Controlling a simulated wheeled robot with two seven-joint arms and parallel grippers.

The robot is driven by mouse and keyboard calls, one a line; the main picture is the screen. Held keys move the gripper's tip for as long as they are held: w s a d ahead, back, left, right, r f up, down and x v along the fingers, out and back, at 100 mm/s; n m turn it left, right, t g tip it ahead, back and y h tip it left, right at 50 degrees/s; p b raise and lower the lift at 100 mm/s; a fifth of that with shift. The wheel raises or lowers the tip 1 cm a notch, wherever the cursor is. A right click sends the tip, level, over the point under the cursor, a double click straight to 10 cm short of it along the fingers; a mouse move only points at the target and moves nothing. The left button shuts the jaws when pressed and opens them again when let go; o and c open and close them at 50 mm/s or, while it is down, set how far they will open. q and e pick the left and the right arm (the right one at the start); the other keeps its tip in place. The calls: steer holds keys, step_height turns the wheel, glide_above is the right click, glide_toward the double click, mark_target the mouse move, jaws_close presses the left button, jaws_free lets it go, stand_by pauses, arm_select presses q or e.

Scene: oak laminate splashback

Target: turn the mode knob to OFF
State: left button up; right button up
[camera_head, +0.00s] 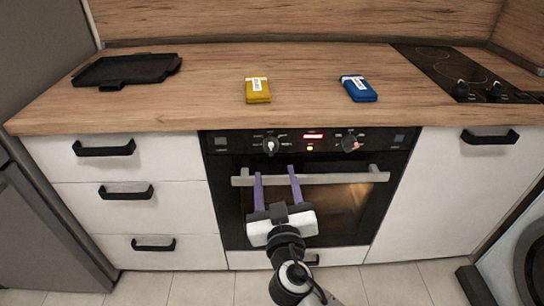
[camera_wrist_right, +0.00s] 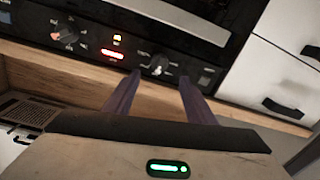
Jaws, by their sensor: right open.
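The oven's control panel carries two knobs. The left knob (camera_head: 270,146) has a pale pointer roughly upright; the right knob (camera_head: 350,144) has a reddish mark on its right side. The lettering around them is too small to read, so I cannot tell which is the mode knob. My right gripper (camera_head: 276,172) is open and empty, its two purple fingers pointing at the panel, just below the left knob. In the right wrist view the left knob (camera_wrist_right: 158,68) shows between the fingertips (camera_wrist_right: 160,76), and the right knob (camera_wrist_right: 65,38) lies off to the left. My left gripper is out of view.
The oven door handle (camera_head: 340,178) runs across below the panel, close to my fingers. A lit red display (camera_head: 313,136) sits between the knobs. The worktop above holds a black griddle (camera_head: 125,70), a yellow packet (camera_head: 258,91) and a blue packet (camera_head: 359,90).

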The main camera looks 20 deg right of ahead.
mark_target(271, 150)
steer(key=p+x, duration=0.1)
steer(key=x, duration=0.9)
steer(key=shift+r, duration=0.1)
steer(key=c, duration=1)
